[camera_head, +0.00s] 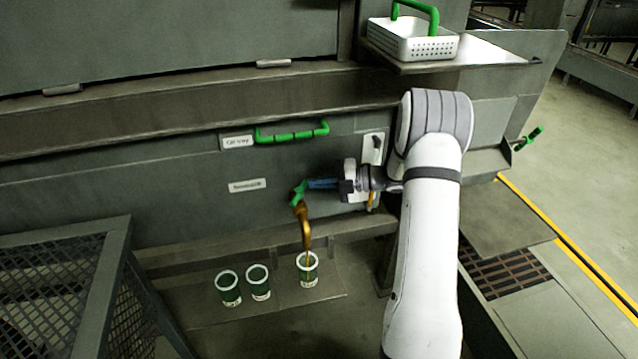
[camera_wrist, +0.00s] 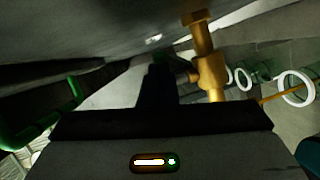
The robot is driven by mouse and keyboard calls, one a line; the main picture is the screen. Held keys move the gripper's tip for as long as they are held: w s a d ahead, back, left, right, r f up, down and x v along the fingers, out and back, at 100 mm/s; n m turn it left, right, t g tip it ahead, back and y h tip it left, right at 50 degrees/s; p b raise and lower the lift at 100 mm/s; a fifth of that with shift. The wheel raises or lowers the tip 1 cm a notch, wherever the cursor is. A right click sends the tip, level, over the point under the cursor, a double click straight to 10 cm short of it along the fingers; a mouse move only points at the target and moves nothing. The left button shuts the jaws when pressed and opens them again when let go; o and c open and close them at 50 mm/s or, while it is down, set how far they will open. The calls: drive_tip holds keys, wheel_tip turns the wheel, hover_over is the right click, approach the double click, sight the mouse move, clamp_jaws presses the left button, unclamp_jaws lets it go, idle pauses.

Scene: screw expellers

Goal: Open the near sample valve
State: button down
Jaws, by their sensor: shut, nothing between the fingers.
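The sample valve has a brass body and spout (camera_head: 305,227) on the grey machine front, with a green lever (camera_head: 298,194) at its top. The brass also shows right of my fingers in the wrist view (camera_wrist: 210,72). A thin amber line, looking like a stream, runs from the spout to a green cup with a white rim (camera_head: 307,270); the cup rim also shows in the wrist view (camera_wrist: 283,88). My gripper (camera_head: 311,184) is shut and empty, its tips right beside the lever. I cannot tell whether they touch. The lever is not clear in the wrist view.
Two more cups (camera_head: 229,288) (camera_head: 258,282) stand left on the same shelf (camera_head: 325,289). A green handle (camera_head: 292,134) is above the valve. A white perforated basket (camera_head: 410,44) sits on the upper shelf. A mesh-topped frame (camera_head: 115,235) stands at the lower left.

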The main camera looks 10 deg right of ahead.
wheel_tip(320, 180, up, 10)
drive_tip(key=p, duration=0.3)
idle(0.5)
